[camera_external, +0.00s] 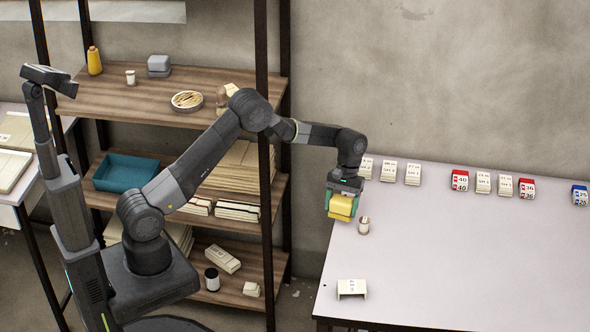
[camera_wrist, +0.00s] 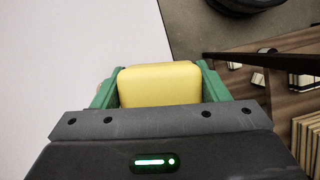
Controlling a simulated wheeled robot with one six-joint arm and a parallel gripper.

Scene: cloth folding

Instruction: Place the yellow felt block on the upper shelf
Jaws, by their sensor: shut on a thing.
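The yellow felt block (camera_external: 341,207) is held in my gripper (camera_external: 343,204) above the left edge of the white table. In the wrist view the block (camera_wrist: 160,84) sits between the two green fingers of my gripper (camera_wrist: 158,88), which are shut on it. The shelf unit stands to the left of my gripper, behind my arm. Its upper shelf (camera_external: 130,97) is a brown wooden board, higher than the block. My arm crosses in front of the shelf unit and hides part of it.
A teal tray (camera_external: 125,172) is on the middle shelf. On the white table (camera_external: 450,260) stand a small cup (camera_external: 364,225) and several cards. A dark post (camera_external: 263,180) rises at the shelf front.

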